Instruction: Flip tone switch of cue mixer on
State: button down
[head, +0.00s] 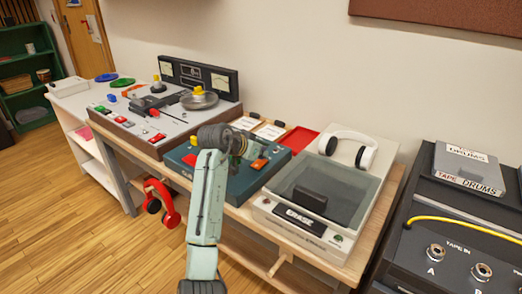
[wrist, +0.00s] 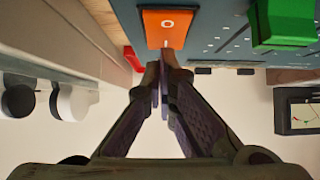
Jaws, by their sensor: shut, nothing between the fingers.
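The cue mixer is the teal box (head: 272,172) in the middle of the bench in the head view, partly hidden by my arm. Its blue-grey panel (wrist: 215,28) fills the top of the wrist view. An orange rocker switch (wrist: 166,20) on it bears a white O and a short white line; no tone label is readable. An orange part also shows in the head view (head: 258,164). My gripper (wrist: 164,58) is shut and empty, its tips at the switch's lower edge in the wrist view. I cannot tell whether they touch. A green block-shaped control (wrist: 283,24) is to the right.
A tape machine (head: 130,124) stands left of the mixer. A grey box marked ERASE (head: 317,205) and white headphones (head: 352,146) are to its right. A red tray (head: 300,140) lies behind. Red headphones (head: 160,199) hang from the bench front. Open wooden floor lies at the left.

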jog(key=shift+w+d+f, duration=0.15)
jog(key=shift+f, duration=0.25)
jog(key=shift+s+a+r, duration=0.15)
jog(key=shift+s+a, duration=0.4)
jog(key=shift+s, duration=0.1)
